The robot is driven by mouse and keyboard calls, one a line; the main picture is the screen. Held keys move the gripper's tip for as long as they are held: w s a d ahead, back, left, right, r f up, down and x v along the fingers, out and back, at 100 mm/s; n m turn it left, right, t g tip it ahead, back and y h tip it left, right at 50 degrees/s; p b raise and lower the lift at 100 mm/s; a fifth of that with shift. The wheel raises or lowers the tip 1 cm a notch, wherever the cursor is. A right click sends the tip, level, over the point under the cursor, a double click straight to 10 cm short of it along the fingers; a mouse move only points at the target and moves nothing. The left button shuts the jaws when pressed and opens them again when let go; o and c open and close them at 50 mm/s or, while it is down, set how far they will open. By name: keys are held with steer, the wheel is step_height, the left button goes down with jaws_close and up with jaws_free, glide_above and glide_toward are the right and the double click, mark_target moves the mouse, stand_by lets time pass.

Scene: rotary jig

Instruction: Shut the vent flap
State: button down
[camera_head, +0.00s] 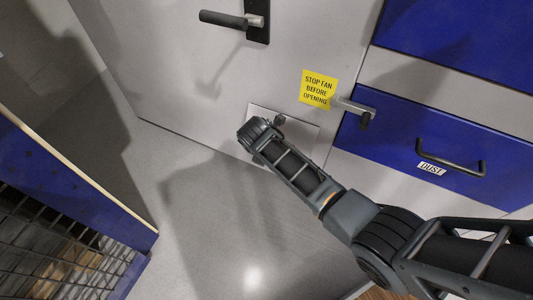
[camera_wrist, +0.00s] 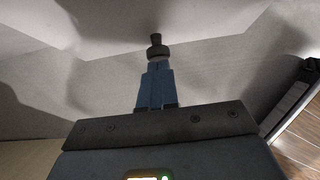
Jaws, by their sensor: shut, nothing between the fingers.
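The vent flap (camera_head: 302,130) is a pale panel low on the grey cabinet front, below the yellow sign. A small dark knob (camera_head: 279,119) sits on it, and my forearm and wrist cover its lower left part. How far the flap stands open is hard to tell. In the wrist view, the blue fingers of my gripper (camera_wrist: 156,70) are together with nothing between them. The dark knob (camera_wrist: 156,45) is straight beyond their tips; I cannot tell whether they touch. In the head view the fingers are hidden by my wrist.
A door handle (camera_head: 224,19) is at the top. A blue drawer marked DUST (camera_head: 395,145) is at right. A blue mesh-sided unit (camera_head: 70,190) stands at left. Grey floor between is clear.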

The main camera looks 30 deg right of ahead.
steer(key=shift+w+d+f+t+h+b, duration=0.3)
steer(key=shift+d+f+t+h, duration=0.1)
steer(key=shift+f+h, duration=0.15)
steer(key=shift+w+d+f+t+h+b, duration=0.3)
steer(key=shift+d+f+h, duration=0.15)
steer(key=shift+f, duration=0.2)
steer(key=shift+w+d+f+t+h, duration=0.35)
steer(key=shift+d+t+h, duration=0.05)
steer(key=shift+h, duration=0.1)
steer(key=shift+w+d+f, duration=0.35)
steer(key=shift+w+d, duration=0.1)
steer(key=shift+d, duration=0.15)
steer(key=s+a+r+p, duration=0.6)
steer(key=a+r, duration=0.1)
steer(key=a, duration=0.2)
steer(key=shift+s, duration=0.25)
